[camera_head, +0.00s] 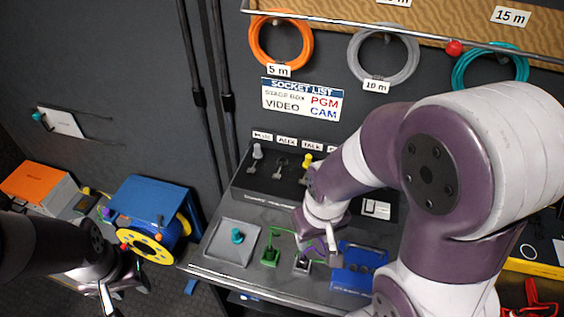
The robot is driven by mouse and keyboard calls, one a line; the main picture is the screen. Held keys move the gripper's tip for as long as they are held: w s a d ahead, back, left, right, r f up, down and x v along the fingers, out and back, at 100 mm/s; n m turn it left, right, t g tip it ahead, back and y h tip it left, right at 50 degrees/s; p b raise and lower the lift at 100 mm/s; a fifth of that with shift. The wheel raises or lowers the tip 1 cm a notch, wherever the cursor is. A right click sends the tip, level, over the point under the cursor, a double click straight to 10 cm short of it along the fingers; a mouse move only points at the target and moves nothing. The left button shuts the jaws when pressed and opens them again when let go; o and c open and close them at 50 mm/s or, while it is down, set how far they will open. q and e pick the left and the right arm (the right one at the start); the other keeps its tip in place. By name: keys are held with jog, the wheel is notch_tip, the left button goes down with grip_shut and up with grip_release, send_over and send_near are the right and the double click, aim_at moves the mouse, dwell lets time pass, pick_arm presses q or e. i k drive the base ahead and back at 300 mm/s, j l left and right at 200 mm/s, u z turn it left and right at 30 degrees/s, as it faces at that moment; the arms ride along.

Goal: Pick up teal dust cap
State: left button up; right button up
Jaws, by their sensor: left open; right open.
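A small teal dust cap (237,236) stands on a flat grey square tray (223,250) at the left of the sloped desk. My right gripper (318,247) is open over the desk, to the right of the cap and apart from it. It is close to a small dark block with a white top (302,264); I cannot tell whether they touch. My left gripper (125,292) is open and empty at the lower left, left of the desk edge and well away from the cap.
A green block (270,250) and a blue tray (357,268) lie on the desk near my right gripper. A blue case with a yellow reel (148,244) and an orange box (38,186) stand left. Coiled cables hang on the back wall, including an orange one (280,62).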

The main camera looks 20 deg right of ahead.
aim_at(237, 239)
jog(key=i+j+z, duration=0.1)
jog(key=z, duration=0.25)
jog(key=j+z, duration=0.15)
jog(key=z, duration=0.2)
jog(key=i+j+z, duration=0.1)
jog(key=z, duration=0.25)
jog(key=j, duration=0.1)
